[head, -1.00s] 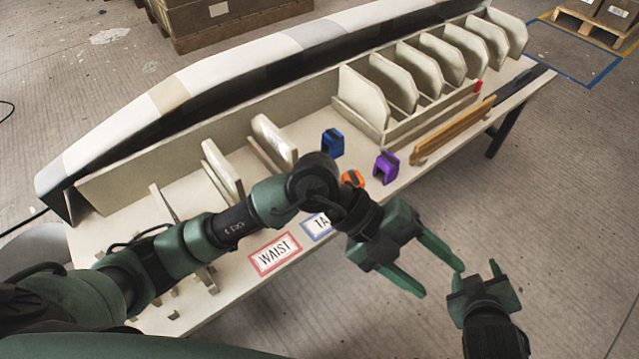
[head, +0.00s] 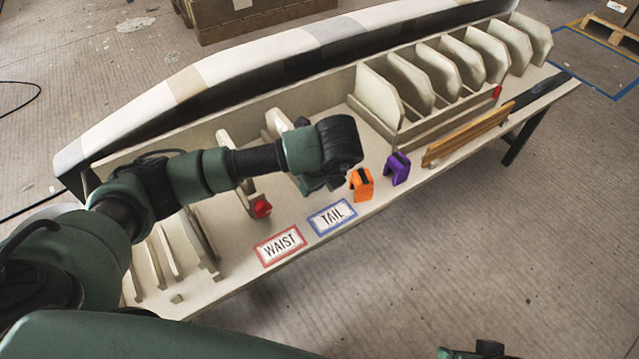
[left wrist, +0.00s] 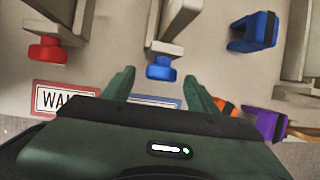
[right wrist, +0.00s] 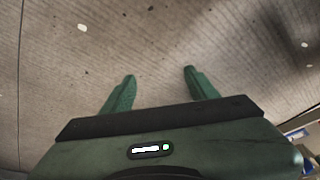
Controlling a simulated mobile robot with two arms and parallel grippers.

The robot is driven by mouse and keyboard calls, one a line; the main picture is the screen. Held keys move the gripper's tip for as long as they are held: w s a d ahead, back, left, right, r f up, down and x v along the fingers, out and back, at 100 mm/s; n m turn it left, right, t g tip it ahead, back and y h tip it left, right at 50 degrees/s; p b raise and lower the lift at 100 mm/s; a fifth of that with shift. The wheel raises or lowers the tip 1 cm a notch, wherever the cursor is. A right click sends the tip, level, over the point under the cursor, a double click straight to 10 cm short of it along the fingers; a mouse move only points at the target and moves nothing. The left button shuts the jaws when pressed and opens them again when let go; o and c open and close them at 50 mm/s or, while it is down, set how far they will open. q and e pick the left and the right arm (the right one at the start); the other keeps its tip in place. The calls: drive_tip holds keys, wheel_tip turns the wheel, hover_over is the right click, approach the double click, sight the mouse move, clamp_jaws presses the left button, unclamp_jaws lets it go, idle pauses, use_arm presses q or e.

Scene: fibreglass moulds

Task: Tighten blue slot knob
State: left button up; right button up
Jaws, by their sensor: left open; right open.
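The blue knob (left wrist: 161,69) shows in the left wrist view, at the near end of a pale slotted bracket (left wrist: 170,30). It lies just beyond and between the fingertips of my left gripper (left wrist: 157,82), which is open and empty. In the head view my left arm hides the blue knob, and my left gripper (head: 325,183) is mostly hidden under its wrist. My right gripper (right wrist: 158,78) is open and empty over the bare floor. Only a bit of my right arm shows at the bottom of the head view.
A red knob (head: 262,208) is on a neighbouring bracket. Orange (head: 361,185) and purple (head: 398,168) clips stand near the table edge; a blue clip (left wrist: 254,32) shows in the left wrist view. WAIST (head: 281,245) and TAIL (head: 332,216) labels lie flat in front. Wooden strips (head: 468,136) lie at right.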

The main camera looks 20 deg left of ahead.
use_arm(q)
drive_tip(key=shift+w+a+f, duration=0.15)
drive_tip(key=shift+f, duration=0.3)
use_arm(e)
drive_tip(key=shift+w, duration=0.25)
use_arm(q)
clamp_jaws()
use_arm(e)
drive_tip(key=shift+s, duration=0.1)
use_arm(q)
drive_tip(key=shift+r+g+y, duration=0.1)
drive_tip(key=shift+g+y, duration=0.2)
drive_tip(key=shift+g, duration=0.1)
drive_tip(key=g, duration=0.1)
drive_tip(key=g+y, duration=0.1)
drive_tip(key=m+g+y+p, duration=0.1)
drive_tip(key=shift+w+d, duration=0.3)
drive_tip(key=shift+g+y+p, duration=0.35)
drive_tip(key=shift+g+y, duration=0.25)
drive_tip(key=shift+y, duration=0.2)
use_arm(e)
drive_tip(key=shift+s+d+r, duration=0.1)
drive_tip(key=shift+s+r, duration=0.45)
drive_tip(key=shift+r, duration=0.1)
